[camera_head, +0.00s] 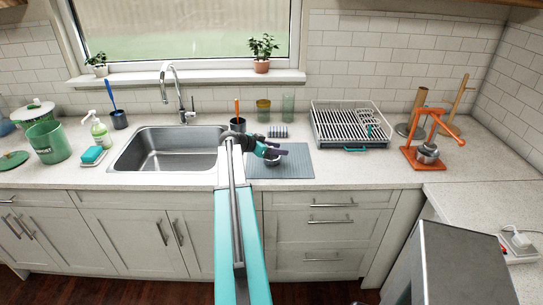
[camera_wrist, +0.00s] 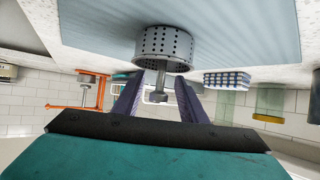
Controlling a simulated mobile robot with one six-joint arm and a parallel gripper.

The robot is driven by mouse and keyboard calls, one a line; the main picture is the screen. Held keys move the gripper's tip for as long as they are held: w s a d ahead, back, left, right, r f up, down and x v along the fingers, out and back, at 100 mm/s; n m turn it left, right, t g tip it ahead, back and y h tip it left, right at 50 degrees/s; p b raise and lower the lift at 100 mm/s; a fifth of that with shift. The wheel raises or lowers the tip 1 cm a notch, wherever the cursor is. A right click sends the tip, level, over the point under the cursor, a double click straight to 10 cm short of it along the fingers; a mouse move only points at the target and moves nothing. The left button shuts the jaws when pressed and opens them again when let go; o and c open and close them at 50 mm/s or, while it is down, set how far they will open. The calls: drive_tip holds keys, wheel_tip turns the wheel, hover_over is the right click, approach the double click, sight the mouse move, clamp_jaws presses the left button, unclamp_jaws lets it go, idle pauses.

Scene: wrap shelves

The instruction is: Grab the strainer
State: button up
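The strainer (camera_wrist: 163,45) is a small perforated metal basket with a stem and knob. It sits on the grey-blue mat (camera_head: 298,168) on the counter right of the sink; in the head view it shows partly (camera_head: 271,161) under my gripper (camera_head: 275,152). In the wrist view, which is upside down, my gripper (camera_wrist: 159,80) has its two dark fingers apart, one on each side of the strainer's stem and knob. Gaps show between the fingers and the knob, so nothing is gripped.
A dark cup (camera_head: 238,125) and two glass jars stand behind. A dish rack (camera_head: 348,125) and an orange press (camera_head: 428,150) stand to the right. The sink (camera_head: 168,150) is to the left.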

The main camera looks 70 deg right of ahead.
idle(0.5)
clamp_jaws()
drive_tip(key=shift+r+b, duration=1.15)
drive_tip(key=shift+r, duration=0.5)
drive_tip(key=a+r+b, duration=0.1)
drive_tip(key=a+b, duration=0.3)
drive_tip(key=a, duration=1.2)
drive_tip(key=shift+s+r+b, duration=0.35)
drive_tip(key=shift+s+b, duration=0.05)
